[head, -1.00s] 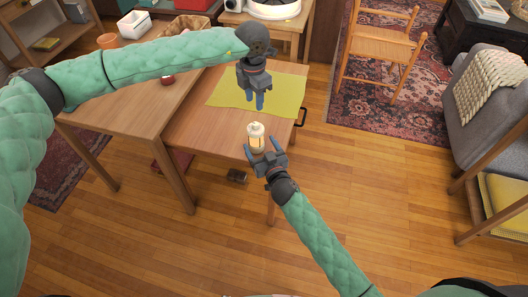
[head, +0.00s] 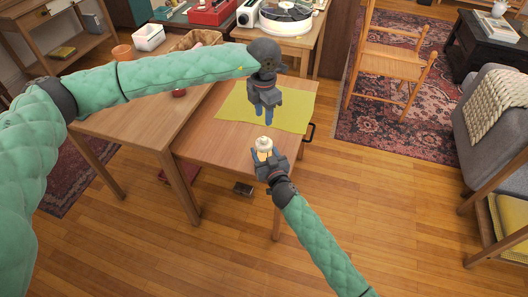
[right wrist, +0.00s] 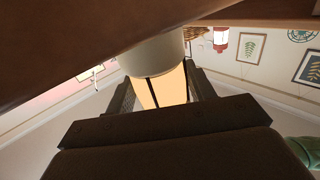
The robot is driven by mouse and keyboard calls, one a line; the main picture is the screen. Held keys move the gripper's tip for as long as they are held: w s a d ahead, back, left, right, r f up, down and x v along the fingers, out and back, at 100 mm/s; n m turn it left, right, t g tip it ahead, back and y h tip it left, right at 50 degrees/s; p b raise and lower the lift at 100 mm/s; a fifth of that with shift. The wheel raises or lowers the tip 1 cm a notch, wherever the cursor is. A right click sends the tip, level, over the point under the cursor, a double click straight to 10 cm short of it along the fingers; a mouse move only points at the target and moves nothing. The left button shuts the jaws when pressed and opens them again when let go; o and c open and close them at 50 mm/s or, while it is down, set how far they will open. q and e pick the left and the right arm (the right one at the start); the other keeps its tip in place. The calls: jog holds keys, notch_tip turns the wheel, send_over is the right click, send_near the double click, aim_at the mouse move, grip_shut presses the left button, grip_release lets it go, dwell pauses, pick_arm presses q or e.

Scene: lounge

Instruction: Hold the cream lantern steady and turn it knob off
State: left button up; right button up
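The small cream lantern (head: 264,143) stands upright near the front right of the low wooden table, its body glowing warm. My right gripper (head: 266,157) has its fingers on either side of the lantern. In the right wrist view the lantern's lit body (right wrist: 165,88) is between the two fingers, very close to both. I cannot tell whether they press on it. The lantern's knob cannot be made out. My left gripper (head: 263,117) points down over the yellow cloth, behind the lantern, empty, its fingers slightly apart.
The yellow cloth (head: 292,112) covers the table's far part. A longer wooden table (head: 145,122) adjoins at left. A wooden chair (head: 390,62) stands on a patterned rug at right. A record player (head: 287,14) is at the back. Open floor lies in front.

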pick_arm(q)
jog(key=shift+o, duration=0.6)
jog(key=n+g+h, duration=1.2)
jog(key=n+h, duration=0.1)
jog(key=n, duration=0.7)
send_near(264, 138)
jog(key=x, duration=1)
jog(key=shift+f, duration=0.35)
grip_shut()
